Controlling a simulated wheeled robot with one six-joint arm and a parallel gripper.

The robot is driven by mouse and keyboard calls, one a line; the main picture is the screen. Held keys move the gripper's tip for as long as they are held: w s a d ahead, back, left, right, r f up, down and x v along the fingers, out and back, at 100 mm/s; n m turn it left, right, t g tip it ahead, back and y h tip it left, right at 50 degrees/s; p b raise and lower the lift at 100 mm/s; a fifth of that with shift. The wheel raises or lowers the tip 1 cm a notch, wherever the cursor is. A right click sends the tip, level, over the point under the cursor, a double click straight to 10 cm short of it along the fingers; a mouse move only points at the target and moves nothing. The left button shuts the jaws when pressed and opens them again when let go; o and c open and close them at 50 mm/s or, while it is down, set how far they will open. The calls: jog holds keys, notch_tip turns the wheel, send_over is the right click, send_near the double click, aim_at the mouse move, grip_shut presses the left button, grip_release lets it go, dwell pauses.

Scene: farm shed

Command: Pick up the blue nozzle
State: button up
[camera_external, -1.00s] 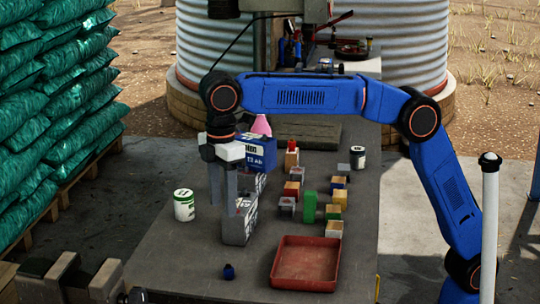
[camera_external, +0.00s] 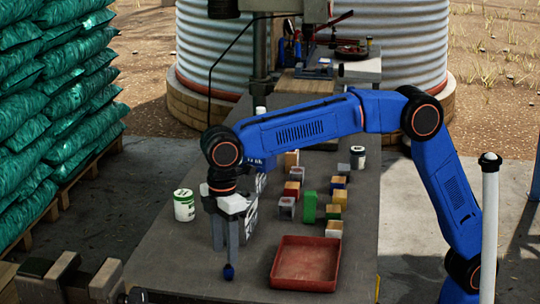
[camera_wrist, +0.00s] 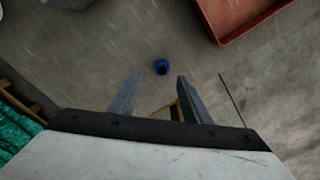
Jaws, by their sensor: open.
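The blue nozzle (camera_external: 229,273) is a small dark blue piece on the grey table near its front edge. It also shows in the wrist view (camera_wrist: 161,67), with a dark opening facing up, ahead of the finger tips and between their lines. My gripper (camera_external: 225,257) is open and empty, pointing down. In the external view one finger's tip comes close to the nozzle and overlaps it. In the wrist view my gripper (camera_wrist: 158,75) shows a clear gap around the nozzle, and I see no contact.
A red tray (camera_external: 305,289) lies right of the nozzle; its corner shows in the wrist view (camera_wrist: 216,32). A white and green can (camera_external: 184,206) stands on the left. Several coloured blocks (camera_external: 310,207) stand behind the tray. The table left of the nozzle is clear.

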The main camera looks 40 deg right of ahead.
aim_at(227, 277)
jog(key=shift+s+d+f, duration=0.1)
jog(key=shift+s+f, duration=0.05)
jog(key=shift+f, duration=1.1)
jog(key=shift+s+d+f, duration=0.1)
jog(key=shift+f, duration=1.15)
grip_shut()
